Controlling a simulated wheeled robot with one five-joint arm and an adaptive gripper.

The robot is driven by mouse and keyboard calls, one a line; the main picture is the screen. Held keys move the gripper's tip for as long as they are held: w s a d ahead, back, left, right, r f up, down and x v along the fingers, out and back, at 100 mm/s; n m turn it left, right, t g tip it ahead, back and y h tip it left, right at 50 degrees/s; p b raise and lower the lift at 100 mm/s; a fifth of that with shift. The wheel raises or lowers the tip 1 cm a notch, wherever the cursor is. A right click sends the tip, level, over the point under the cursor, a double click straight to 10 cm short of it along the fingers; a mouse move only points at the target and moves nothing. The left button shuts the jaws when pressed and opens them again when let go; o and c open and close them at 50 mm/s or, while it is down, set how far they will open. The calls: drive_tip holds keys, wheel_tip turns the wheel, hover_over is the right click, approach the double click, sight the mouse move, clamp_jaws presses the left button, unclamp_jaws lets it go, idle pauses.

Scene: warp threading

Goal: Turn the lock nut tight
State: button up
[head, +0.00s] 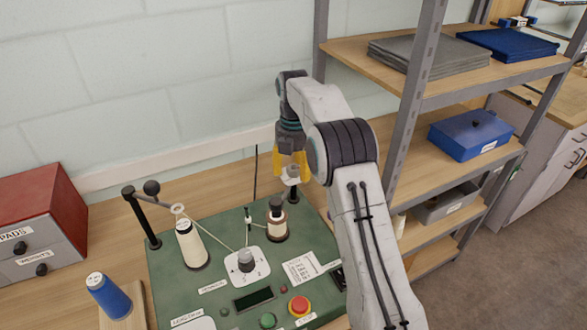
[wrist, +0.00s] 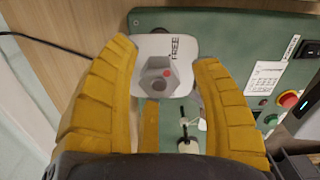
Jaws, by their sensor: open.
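The lock nut (wrist: 152,84) is a grey hexagonal piece with a round centre and a red dot, on a pale plate (wrist: 188,50) marked "FREE" in the wrist view. In the head view a grey piece that looks like the nut (head: 292,173) shows below my gripper (head: 290,163) at the machine's back right. My gripper's yellow fingers (wrist: 165,55) are open in the wrist view. The nut lies between them with visible gaps on both sides. Their height above the nut is hard to tell.
The green machine (head: 170,275) carries a white thread cone (head: 191,245), a dark-topped spool (head: 277,222), a dial (head: 246,262) and a red stop button (head: 299,305). A thin dark rod (head: 256,172) stands behind. A metal shelf (head: 412,95) rises close at the right.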

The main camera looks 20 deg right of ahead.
clamp_jaws()
idle(0.7)
